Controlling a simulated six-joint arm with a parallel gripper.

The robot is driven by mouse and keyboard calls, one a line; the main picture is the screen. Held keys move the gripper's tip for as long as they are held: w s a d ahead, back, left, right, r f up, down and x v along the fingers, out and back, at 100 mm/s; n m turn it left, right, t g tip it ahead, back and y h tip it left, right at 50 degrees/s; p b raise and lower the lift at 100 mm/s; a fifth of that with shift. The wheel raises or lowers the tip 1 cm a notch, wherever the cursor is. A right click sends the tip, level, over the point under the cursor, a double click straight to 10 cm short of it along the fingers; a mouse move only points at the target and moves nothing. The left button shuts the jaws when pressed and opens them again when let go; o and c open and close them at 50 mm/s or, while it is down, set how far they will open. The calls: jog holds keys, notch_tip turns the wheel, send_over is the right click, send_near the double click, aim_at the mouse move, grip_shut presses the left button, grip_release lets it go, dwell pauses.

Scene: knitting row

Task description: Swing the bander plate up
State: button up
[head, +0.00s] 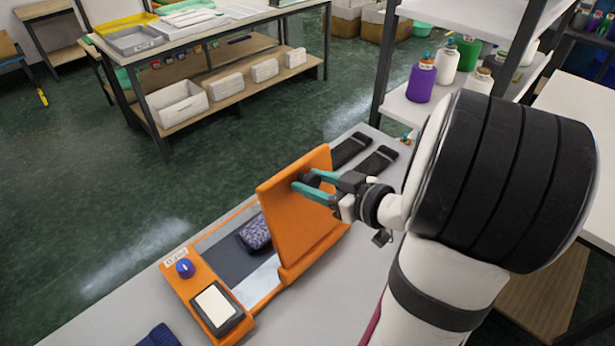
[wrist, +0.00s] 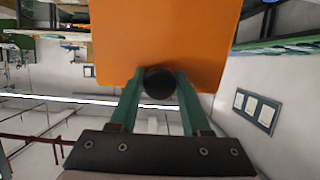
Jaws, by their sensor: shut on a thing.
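The bander plate (head: 296,212) is a flat orange panel. In the head view it stands raised and steeply tilted on the right side of the orange bander (head: 195,284). My gripper (head: 308,187) has teal fingers and is shut on the dark round knob at the plate's upper part. In the wrist view, the knob (wrist: 159,83) sits between the two fingertips, with the orange plate (wrist: 160,40) behind it. A dark blue patterned bundle (head: 254,233) lies on the bander's bed beside the plate. The blue button (head: 185,268) and a pale pad (head: 214,305) are on the bander's front.
Two black folded items (head: 376,160) lie on the grey table behind the plate. A dark blue item (head: 159,336) lies at the front edge. A shelf with bottles (head: 421,82) stands at the back right. A workbench (head: 200,40) stands across the floor.

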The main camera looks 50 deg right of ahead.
jog(key=s+g, duration=0.2)
jog(key=s, duration=0.1)
jog(key=shift+s+f, duration=0.25)
jog(key=shift+f, duration=0.1)
jog(key=shift+s+f+t, duration=0.2)
jog(key=shift+s+f, duration=0.05)
jog(key=shift+s, duration=0.55)
jog(key=shift+s+f+t, duration=0.2)
jog(key=shift+s, duration=0.6)
jog(key=o, duration=1.1)
jog(key=shift+r, duration=0.1)
